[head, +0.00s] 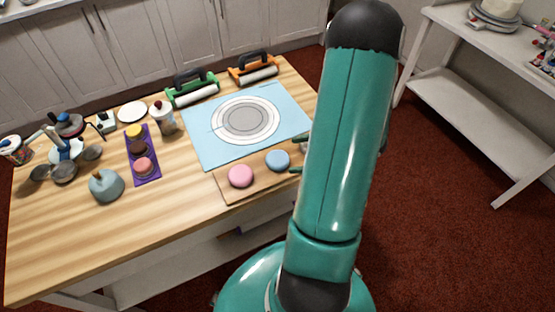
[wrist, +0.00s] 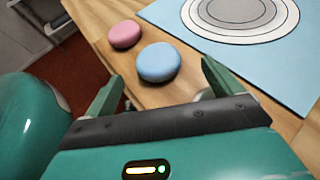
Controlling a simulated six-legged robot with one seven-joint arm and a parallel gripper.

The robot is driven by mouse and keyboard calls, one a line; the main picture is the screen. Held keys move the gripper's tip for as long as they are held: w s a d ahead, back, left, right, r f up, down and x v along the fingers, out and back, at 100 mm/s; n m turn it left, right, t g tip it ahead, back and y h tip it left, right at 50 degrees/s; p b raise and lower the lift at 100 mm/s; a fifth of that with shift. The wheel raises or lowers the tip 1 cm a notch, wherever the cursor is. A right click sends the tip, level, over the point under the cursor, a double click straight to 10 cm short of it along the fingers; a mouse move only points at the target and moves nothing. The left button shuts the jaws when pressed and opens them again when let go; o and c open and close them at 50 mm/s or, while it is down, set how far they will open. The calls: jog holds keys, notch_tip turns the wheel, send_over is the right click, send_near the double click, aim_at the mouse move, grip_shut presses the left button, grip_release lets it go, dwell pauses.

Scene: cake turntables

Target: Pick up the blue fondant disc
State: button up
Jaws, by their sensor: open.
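The blue fondant disc (head: 278,160) lies on a wooden board (head: 226,190) at the front right of the table. It also shows in the wrist view (wrist: 158,62), a little beyond my gripper (wrist: 160,85) and roughly midway between its two fingers. The fingers are wide apart and hold nothing. In the head view my arm hides most of the gripper; green finger tips (head: 297,169) show just right of the disc.
A pink fondant disc (head: 240,176) lies left of the blue one on the same board. A blue mat (head: 205,145) with printed rings lies behind. Rolling pins with green (head: 192,88) and orange (head: 252,68) frames stand at the back.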

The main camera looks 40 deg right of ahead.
aim_at(282, 162)
jog(key=x, duration=0.5)
jog(key=shift+w+a+f, duration=0.1)
jog(key=shift+a, duration=0.3)
jog(key=c, duration=1.1)
